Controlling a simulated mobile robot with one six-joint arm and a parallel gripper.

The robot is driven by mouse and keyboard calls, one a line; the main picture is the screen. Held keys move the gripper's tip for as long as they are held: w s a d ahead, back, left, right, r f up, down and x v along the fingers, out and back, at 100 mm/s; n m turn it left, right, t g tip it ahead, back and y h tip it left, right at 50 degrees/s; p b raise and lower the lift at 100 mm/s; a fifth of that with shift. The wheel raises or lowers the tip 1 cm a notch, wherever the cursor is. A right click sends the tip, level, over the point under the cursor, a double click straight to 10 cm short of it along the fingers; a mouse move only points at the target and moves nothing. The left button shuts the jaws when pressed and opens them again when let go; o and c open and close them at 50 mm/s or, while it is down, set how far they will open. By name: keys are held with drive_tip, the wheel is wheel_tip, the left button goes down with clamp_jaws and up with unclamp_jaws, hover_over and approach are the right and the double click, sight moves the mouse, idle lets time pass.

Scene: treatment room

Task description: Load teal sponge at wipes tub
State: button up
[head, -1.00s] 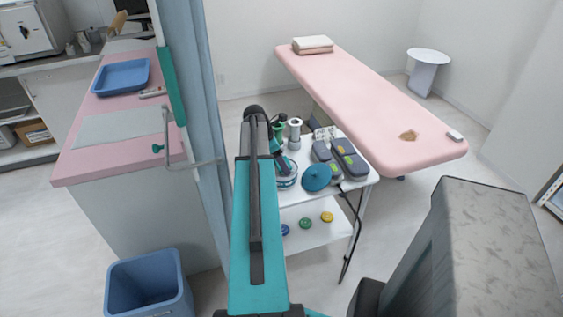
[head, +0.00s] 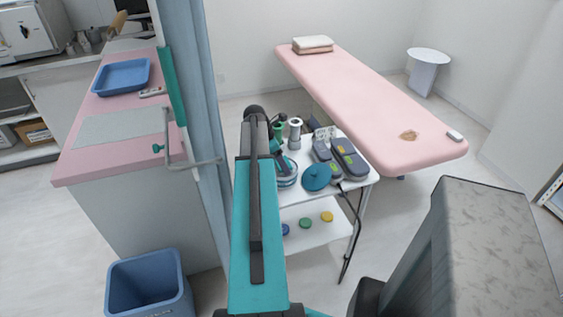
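A white tub with blue bands (head: 287,175), which looks like the wipes tub, stands on the white cart (head: 345,188), partly hidden by my arm. A round teal piece (head: 317,177) is just right of it; I cannot tell whether it is the tub's lid or the sponge. No other teal sponge can be made out. My gripper (head: 283,161) is at the end of my teal arm, over or at the tub. It is small and dark here, and its fingers and anything between them cannot be made out.
Dark grey devices (head: 348,158) and a white-and-grey cylinder (head: 295,133) crowd the cart top. A black cable hangs at its front. Several coloured discs lie on the lower shelf. The pink treatment bed (head: 375,110) is behind, a blue post (head: 205,130) left, and a blue bin (head: 150,285) front left.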

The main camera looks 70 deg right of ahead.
idle(0.4)
drive_tip(key=shift+r+p, duration=2.8)
drive_tip(key=shift+r, duration=0.7)
